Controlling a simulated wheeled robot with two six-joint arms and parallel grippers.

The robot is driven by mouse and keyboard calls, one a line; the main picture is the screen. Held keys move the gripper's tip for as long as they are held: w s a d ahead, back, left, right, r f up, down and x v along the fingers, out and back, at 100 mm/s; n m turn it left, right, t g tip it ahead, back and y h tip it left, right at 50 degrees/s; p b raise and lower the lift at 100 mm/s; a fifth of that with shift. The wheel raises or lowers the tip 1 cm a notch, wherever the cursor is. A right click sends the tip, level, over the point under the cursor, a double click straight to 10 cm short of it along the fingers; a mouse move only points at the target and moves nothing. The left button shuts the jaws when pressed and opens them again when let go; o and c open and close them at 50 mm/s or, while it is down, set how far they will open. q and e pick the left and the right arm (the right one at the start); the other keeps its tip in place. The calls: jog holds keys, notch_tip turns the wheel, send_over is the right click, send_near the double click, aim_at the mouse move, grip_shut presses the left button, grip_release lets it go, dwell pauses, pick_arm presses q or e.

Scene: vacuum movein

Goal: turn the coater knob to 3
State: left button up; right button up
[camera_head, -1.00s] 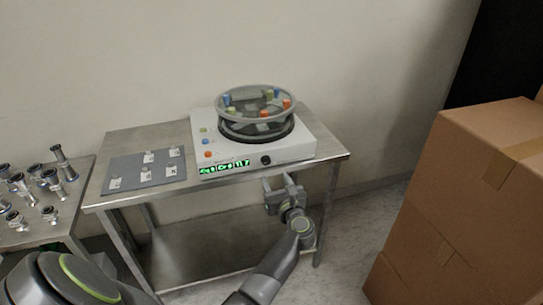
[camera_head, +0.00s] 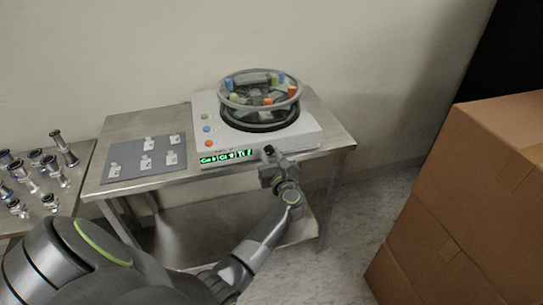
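The coater (camera_head: 212,121) is a white box with a round, ringed top holding small coloured pieces. It stands on a metal table, with a green lit display (camera_head: 226,156) on its front. The small dark knob (camera_head: 268,150) is right of the display and partly hidden by my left gripper (camera_head: 275,165). This gripper is right in front of the knob, at the box's front face. I cannot tell whether its fingers touch the knob or are closed on it. My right gripper is not in view.
A grey mat (camera_head: 122,170) with several small pale pieces lies on the table (camera_head: 340,134), left of the coater. Another table at far left holds several metal fittings (camera_head: 58,150). Stacked cardboard boxes (camera_head: 490,190) stand at right. A wall is behind.

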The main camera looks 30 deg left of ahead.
pick_arm(q)
jog(key=c, duration=0.4)
jog(key=shift+r+m, duration=0.1)
jog(key=shift+m, duration=0.2)
jog(key=shift+m+p, duration=0.8)
jog(key=shift+m, duration=0.1)
jog(key=m+p, duration=0.2)
jog(key=m, duration=0.2)
jog(key=shift+r+p, duration=0.1)
jog(key=shift+p, duration=0.2)
jog(key=m+p, duration=0.2)
jog(key=m, duration=0.3)
jog(key=shift+p, duration=0.3)
jog(key=m+p, duration=0.2)
jog(key=m, duration=0.2)
jog(key=shift+m, duration=0.3)
